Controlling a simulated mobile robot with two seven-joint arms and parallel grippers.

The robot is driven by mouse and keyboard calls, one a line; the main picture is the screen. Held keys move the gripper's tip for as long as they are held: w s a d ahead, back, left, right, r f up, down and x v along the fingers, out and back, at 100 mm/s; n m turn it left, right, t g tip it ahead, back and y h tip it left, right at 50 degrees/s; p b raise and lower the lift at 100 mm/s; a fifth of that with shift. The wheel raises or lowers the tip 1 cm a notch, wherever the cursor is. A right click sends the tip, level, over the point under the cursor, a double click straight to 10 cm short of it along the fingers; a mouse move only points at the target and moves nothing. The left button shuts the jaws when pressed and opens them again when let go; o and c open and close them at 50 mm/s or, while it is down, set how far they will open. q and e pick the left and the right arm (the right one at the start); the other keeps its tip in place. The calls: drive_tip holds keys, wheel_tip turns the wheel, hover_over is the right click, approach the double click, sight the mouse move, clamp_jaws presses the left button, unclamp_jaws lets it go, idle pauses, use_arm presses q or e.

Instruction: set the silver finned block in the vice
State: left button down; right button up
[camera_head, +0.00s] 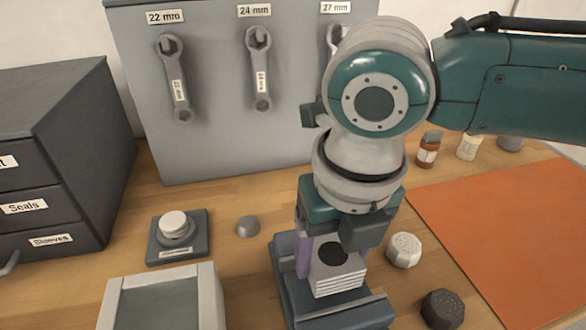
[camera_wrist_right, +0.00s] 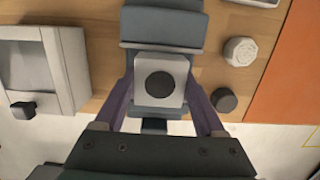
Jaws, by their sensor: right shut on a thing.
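The silver finned block (camera_head: 339,273) has a dark round hole in its top and stacked fins on its side. It sits upright between the jaws of the dark blue-grey vice (camera_head: 345,315). My right gripper (camera_head: 322,255) comes down over the vice with its purple fingers on either side of the block. In the right wrist view the block (camera_wrist_right: 160,80) lies between the fingertips, with the vice (camera_wrist_right: 162,22) beyond and beneath it. Whether the block rests on the vice bed is hidden. My left gripper is not in view.
A pale octagonal piece (camera_head: 404,250) and a dark knob (camera_head: 442,309) stand right of the vice. A grey tray (camera_head: 208,295), a small dome (camera_head: 248,226) and a push-button base (camera_head: 179,252) are left. An orange mat (camera_head: 510,220) covers the right; wrenches hang behind.

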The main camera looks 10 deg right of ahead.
drive_tip(key=shift+f+b, duration=0.4)
drive_tip(key=shift+f, duration=0.25)
drive_tip(key=shift+f, duration=0.3)
idle(0.3)
idle(0.5)
drive_tip(key=shift+f+b, duration=0.5)
drive_tip(key=shift+f, duration=0.15)
idle(0.7)
drive_tip(key=o, duration=1.5)
